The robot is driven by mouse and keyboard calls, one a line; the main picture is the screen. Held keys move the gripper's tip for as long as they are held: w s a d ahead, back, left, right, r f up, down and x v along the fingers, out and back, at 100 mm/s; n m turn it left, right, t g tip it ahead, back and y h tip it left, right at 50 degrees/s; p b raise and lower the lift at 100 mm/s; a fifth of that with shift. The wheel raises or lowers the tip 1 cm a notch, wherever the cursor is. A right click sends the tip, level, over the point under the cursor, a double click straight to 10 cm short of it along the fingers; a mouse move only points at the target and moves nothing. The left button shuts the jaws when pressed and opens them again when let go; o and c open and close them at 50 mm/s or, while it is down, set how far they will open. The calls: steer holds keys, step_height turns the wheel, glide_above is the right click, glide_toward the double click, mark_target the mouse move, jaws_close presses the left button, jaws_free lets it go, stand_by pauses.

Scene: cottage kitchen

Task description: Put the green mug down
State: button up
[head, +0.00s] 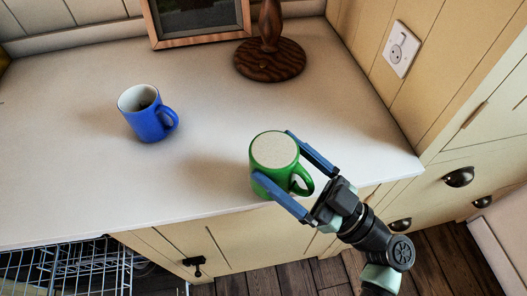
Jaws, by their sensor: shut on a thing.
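The green mug (268,180) is between the two blue fingers of my gripper (273,155), at the front part of the white countertop (200,200). The fingers are shut on its sides, and its handle points to the lower right, towards my wrist. A flat pale disc with a green edge faces up; it looks like the mug's base, so the mug seems upside down. A soft shadow lies on the counter to its left. I cannot tell whether the mug touches the counter.
A blue mug (146,118) stands upright to the left. A dark wooden round base (270,62) and a framed picture (163,42) stand at the back. An open dishwasher rack (70,270) is below the counter at lower left. The counter between the mugs is clear.

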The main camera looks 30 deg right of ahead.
steer(key=w, duration=0.1)
steer(key=w+a, duration=0.2)
steer(key=shift+w+f, duration=0.15)
steer(key=shift+f, duration=0.25)
steer(key=shift+d+f, duration=0.1)
steer(key=shift+f, duration=0.2)
steer(key=shift+f, duration=0.2)
steer(key=o, duration=1.3)
steer(key=shift+o, duration=0.2)
steer(key=shift+r, duration=0.1)
